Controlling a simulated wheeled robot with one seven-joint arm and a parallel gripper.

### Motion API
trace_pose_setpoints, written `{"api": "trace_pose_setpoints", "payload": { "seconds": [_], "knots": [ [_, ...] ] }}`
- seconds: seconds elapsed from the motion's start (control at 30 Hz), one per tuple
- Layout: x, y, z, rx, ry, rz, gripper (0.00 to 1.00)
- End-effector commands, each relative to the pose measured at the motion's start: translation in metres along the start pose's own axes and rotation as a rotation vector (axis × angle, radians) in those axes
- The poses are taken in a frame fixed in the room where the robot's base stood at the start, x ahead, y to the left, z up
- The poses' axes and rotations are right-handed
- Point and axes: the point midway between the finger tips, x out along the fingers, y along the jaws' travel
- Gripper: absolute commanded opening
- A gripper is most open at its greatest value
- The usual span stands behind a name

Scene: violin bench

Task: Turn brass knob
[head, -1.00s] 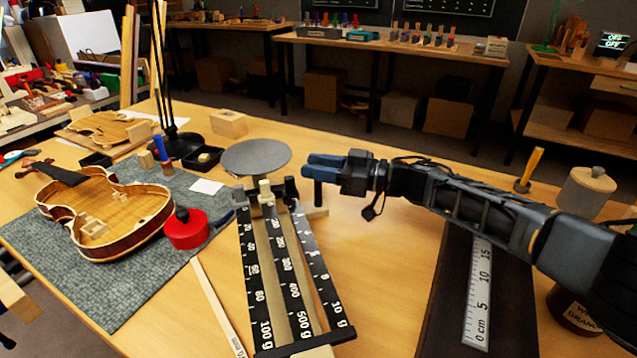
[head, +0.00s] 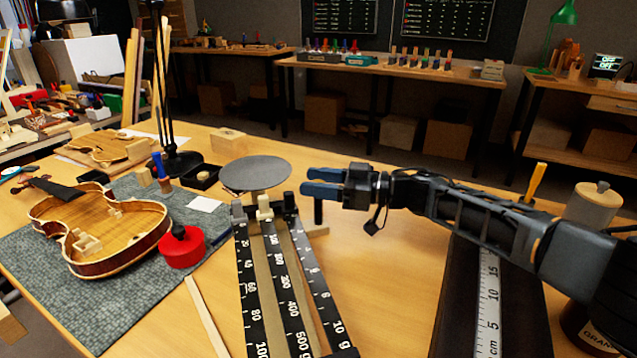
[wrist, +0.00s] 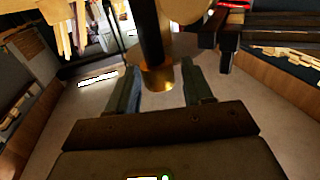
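The brass knob (wrist: 158,78) shows in the wrist view at the end of a black rod, between the two fingers of my gripper (wrist: 160,82). Gaps show on both sides of the knob, and the fingers look apart from it. In the head view my gripper (head: 307,181) reaches in from the right, beside the top end of the triple-beam balance (head: 277,280). The brass knob cannot be made out in the head view; my gripper and the balance parts likely cover it.
The round grey pan (head: 255,173) stands just left of my gripper. A violin (head: 105,230) and a red round container (head: 182,248) lie on the grey mat (head: 40,290). A ruler (head: 487,300) lies at the right. The bench between balance and ruler is clear.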

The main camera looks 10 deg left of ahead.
Motion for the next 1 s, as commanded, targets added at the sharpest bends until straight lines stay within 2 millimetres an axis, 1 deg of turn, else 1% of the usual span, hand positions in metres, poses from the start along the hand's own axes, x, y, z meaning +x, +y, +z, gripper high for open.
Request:
{"api": "trace_pose_setpoints", "payload": {
  "seconds": [0.27, 0.37, 0.73, 0.9, 1.0],
  "knots": [
    [-0.001, 0.000, 0.001, 0.001, 0.000, 0.000, 0.55],
    [-0.007, 0.000, 0.001, 0.001, 0.000, 0.000, 0.55],
    [-0.063, 0.000, 0.001, 0.001, 0.001, 0.001, 0.55],
    [-0.076, 0.000, 0.001, 0.001, 0.000, 0.000, 0.55],
    [-0.078, 0.000, 0.001, 0.001, -0.001, 0.000, 0.55]
  ]
}}
